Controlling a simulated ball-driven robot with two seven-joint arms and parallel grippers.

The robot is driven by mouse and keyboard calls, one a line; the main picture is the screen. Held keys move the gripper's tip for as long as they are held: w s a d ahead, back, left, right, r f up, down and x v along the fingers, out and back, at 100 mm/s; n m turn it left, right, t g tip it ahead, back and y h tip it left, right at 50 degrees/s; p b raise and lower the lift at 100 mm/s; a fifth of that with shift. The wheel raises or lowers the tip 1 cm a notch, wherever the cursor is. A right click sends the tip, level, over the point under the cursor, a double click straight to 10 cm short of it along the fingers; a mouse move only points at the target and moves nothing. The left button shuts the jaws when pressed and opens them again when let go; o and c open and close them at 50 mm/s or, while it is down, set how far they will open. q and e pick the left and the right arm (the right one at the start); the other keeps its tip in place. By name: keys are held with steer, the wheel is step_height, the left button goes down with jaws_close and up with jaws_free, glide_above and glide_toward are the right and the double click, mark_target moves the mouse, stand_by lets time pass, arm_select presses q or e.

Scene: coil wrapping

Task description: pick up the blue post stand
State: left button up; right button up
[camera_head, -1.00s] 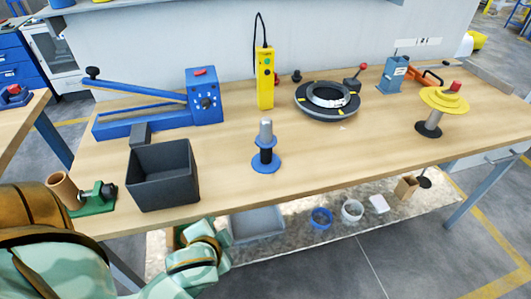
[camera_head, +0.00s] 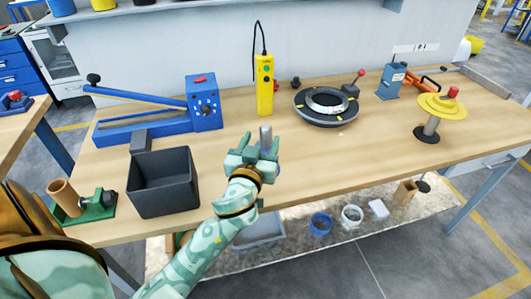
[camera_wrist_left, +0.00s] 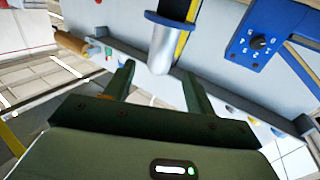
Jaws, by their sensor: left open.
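The blue post stand stands on the bench, mostly hidden behind my left gripper (camera_head: 258,148) in the head view. Only its silver post top (camera_head: 265,133) shows there, between the fingers. In the left wrist view its silver post (camera_wrist_left: 162,50) and blue collar (camera_wrist_left: 172,22) are seen, with the post's end pointing toward my gripper. My left gripper (camera_wrist_left: 158,82) is open, with a finger on each side of the post's end in that picture. I cannot tell whether it touches. My right gripper is not in view.
A dark open bin (camera_head: 163,182) stands left of my gripper, with a blue lever press (camera_head: 205,103) behind it. A yellow pendant (camera_head: 264,82) stands behind the stand. A black ring fixture (camera_head: 327,107) is behind to the right. The bench right of the gripper is clear.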

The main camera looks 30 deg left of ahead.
mark_target(267, 127)
arm_select(q)
steer(key=x, duration=0.6)
steer(key=shift+w+a+f+b, duration=0.1)
steer(key=shift+w+f+b, duration=0.05)
steer(key=shift+w+b, duration=0.2)
jaws_close()
